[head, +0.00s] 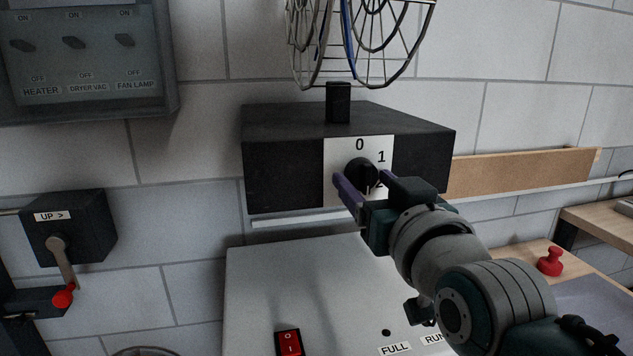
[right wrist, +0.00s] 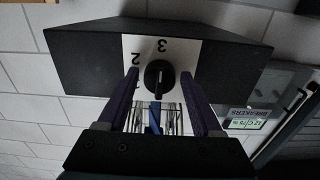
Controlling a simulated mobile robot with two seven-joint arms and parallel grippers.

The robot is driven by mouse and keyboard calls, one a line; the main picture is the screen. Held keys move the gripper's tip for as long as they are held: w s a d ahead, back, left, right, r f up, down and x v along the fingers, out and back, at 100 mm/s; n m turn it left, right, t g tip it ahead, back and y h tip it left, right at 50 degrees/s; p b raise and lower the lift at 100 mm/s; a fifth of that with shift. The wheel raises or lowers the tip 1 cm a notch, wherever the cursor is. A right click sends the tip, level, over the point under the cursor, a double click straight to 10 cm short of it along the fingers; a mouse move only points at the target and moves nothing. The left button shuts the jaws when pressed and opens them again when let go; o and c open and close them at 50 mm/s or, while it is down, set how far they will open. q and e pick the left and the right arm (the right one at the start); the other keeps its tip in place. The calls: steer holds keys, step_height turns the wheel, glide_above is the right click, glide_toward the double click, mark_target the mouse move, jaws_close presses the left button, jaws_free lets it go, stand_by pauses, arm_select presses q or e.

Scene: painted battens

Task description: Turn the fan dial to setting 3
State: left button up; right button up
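The fan dial (head: 361,173) is a round black knob on a white plate (head: 335,150) on the front of a black box (head: 285,170). The 0 and 1 show in the head view; my gripper hides the plate's lower part. In the right wrist view, the dial (right wrist: 159,75) has the 3 above it and the 2 to its left. I cannot tell surely which number the dial points to. My right gripper (head: 362,193) is open, its purple-sided fingers on either side of the dial. In the right wrist view, gaps show between the dial and both fingers (right wrist: 159,85). My left gripper is not in view.
The wire fan cage (head: 360,40) stands on the box. Below is a pale panel (head: 260,290) with a red switch (head: 289,343). A breaker box (head: 85,55) and a red-knobbed lever (head: 62,270) are at left. A wooden ledge (head: 520,172) runs right.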

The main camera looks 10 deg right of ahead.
steer(key=shift+o, duration=0.8)
steer(key=s, duration=1)
steer(key=shift+d+b, duration=0.2)
steer(key=shift+b, duration=0.2)
steer(key=s+d+f+n+g, duration=0.1)
steer(key=s+d+f+g, duration=0.1)
steer(key=s+f+g, duration=0.75)
steer(key=s+d+f+n+g, duration=0.1)
steer(key=s+f+g, duration=0.35)
steer(key=s, duration=0.95)
step_height(320, 180, up, 32)
steer(key=w+p, duration=0.1)
steer(key=p, duration=3)
steer(key=shift+f, duration=0.25)
